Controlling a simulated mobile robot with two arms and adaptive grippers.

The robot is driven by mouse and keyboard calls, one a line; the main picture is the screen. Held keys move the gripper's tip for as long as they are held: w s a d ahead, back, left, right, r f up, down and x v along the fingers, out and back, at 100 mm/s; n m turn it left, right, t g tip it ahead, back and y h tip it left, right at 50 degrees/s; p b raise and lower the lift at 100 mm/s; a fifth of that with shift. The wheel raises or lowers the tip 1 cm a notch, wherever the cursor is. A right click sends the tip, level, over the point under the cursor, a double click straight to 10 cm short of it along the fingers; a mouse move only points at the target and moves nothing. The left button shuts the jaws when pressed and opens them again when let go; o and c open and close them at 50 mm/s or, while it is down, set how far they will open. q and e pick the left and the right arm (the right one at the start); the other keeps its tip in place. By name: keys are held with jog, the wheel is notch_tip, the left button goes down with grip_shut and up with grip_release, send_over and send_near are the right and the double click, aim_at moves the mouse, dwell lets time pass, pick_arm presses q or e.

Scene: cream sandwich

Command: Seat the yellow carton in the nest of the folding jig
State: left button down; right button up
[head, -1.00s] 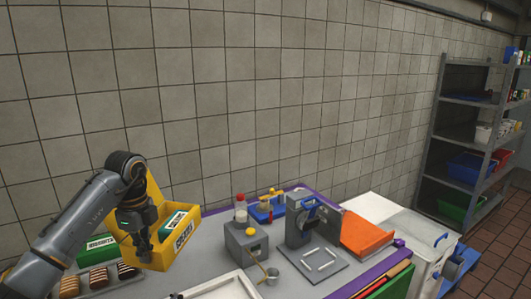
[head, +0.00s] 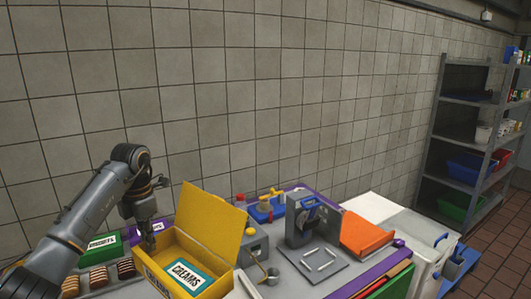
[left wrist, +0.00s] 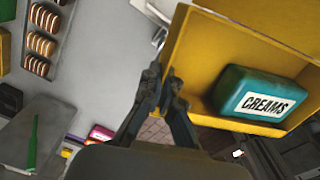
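The yellow carton (head: 215,222) has its lid standing open, and a teal pack marked CREAMS (head: 186,276) lies inside. My left gripper (head: 150,246) is shut on the carton's near-left wall and holds it at the front of the bench. The left wrist view shows its fingers (left wrist: 167,95) close together at the edge of the carton (left wrist: 215,45), with the teal pack (left wrist: 260,98) inside. What looks like the folding jig, a grey fixture with a blue handle (head: 300,228) and a flat plate with pale bars (head: 319,265), stands right of the carton, apart from it. My right gripper is out of view.
A grey block with a yellow knob (head: 258,247) and a small metal cup (head: 272,277) stand between carton and fixture. An orange sloped piece (head: 366,236) stands farther right. A green box (head: 103,243) and rows of biscuits (head: 98,278) lie at left.

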pick_arm(q)
jog(key=s+d+r+m, duration=0.1)
jog(key=s+d+m, duration=0.1)
jog(key=m, duration=0.5)
jog(key=s+d+r+m, duration=0.1)
jog(key=s+d+m, duration=0.1)
jog(key=d+m, duration=0.2)
jog(key=s+d+r+m, duration=0.1)
jog(key=s+d+m, duration=0.1)
jog(key=m, duration=0.8)
jog(key=shift+s+d+r, duration=0.15)
jog(key=shift+d+r, duration=0.1)
jog(key=shift+d, duration=0.45)
jog(key=s+f+m, duration=0.4)
jog(key=s+f, duration=0.2)
jog(key=s, duration=0.4)
jog(key=s+f+m, duration=0.3)
jog(key=s+f, duration=0.2)
jog(key=s, duration=0.6)
notch_tip(320, 180, down, 10)
jog(key=b, duration=1)
jog(key=shift+w+d+f, duration=0.2)
jog(key=shift+d, duration=0.1)
